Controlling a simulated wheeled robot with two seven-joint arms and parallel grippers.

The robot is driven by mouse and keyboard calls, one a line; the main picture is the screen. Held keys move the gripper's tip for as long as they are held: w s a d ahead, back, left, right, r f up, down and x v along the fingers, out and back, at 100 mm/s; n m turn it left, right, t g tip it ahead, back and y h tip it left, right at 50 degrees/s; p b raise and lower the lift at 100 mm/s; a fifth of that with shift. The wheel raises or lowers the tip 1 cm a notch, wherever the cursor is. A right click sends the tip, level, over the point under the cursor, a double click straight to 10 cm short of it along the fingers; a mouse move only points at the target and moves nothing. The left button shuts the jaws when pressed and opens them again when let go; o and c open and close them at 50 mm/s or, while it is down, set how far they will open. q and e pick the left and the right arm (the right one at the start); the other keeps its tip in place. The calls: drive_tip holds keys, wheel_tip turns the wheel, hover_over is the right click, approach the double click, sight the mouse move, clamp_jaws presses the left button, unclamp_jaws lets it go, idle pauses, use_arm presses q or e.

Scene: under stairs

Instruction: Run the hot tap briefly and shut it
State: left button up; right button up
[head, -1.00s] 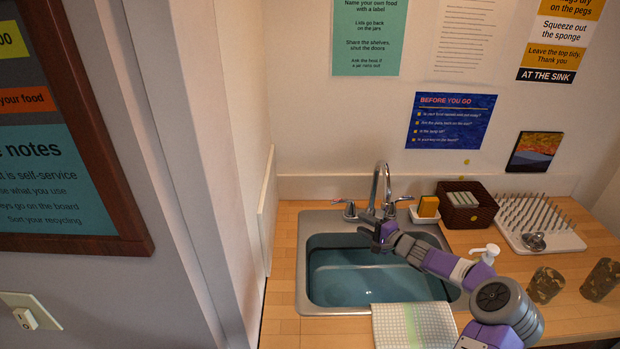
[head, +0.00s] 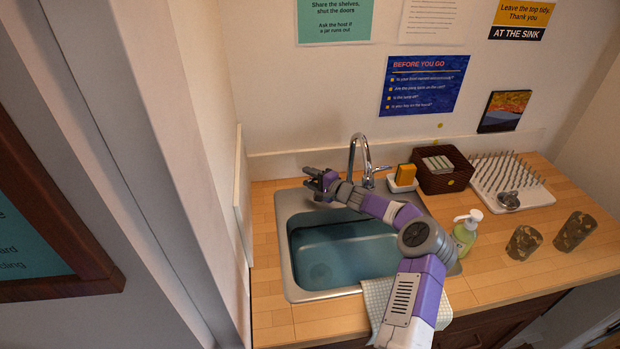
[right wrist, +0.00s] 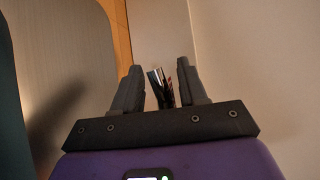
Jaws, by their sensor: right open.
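The chrome tap spout (head: 355,148) rises behind the sink (head: 298,284). Its right lever (head: 383,168) is clear of my arm; its left lever (head: 310,171) is partly hidden by my right gripper (head: 318,181). In the right wrist view, my gripper (right wrist: 158,75) is open, with a narrow shiny lever (right wrist: 157,88) bearing a reddish mark between its two fingers. I cannot tell whether the fingers touch it. I see no stream from the spout. My left gripper is out of view.
A soap bottle (head: 465,234) and two cups (head: 523,242) are near my arm. A cloth (head: 377,297) hangs at the front.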

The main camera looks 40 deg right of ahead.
drive_tip(key=shift+c, duration=0.2)
clamp_jaws()
